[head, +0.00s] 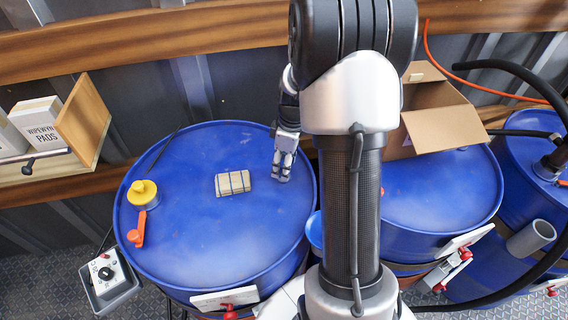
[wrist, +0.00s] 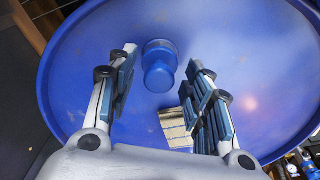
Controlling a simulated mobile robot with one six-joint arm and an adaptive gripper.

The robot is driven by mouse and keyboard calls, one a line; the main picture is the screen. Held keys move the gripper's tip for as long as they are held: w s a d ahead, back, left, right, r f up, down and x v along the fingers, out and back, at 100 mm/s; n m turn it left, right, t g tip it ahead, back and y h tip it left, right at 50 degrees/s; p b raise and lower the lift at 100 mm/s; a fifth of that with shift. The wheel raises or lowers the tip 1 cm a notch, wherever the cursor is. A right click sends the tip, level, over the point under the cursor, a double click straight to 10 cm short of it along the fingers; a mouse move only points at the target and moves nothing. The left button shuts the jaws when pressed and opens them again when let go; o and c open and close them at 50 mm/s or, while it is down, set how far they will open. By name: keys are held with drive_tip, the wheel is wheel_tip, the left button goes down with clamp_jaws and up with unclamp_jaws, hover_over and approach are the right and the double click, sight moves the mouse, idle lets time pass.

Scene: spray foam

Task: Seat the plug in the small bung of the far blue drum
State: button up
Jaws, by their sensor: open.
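A blue, round, stepped piece that looks like the plug (wrist: 159,72) stands on a blue drum lid (wrist: 85,45) in the wrist view. My gripper (wrist: 161,62) is open, with its fingers apart on either side of the piece in the picture; I cannot tell if they touch it. In the head view my gripper (head: 283,176) points down over the right part of the left blue drum (head: 205,250), where the blue piece does not show. I cannot make out the small bung, or which drum is the far one.
A beige strapped block (head: 233,183) lies beside my gripper. A yellow cap (head: 144,194) and orange handle (head: 138,232) sit at the drum's left. An open cardboard box (head: 437,117) stands on the drum to the right. The drum's front lid is clear.

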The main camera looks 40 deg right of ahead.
wheel_tip(320, 180, up, 11)
drive_tip(key=s, duration=0.1)
drive_tip(key=shift+d+r, duration=0.15)
drive_tip(key=shift+d, duration=0.25)
idle(0.3)
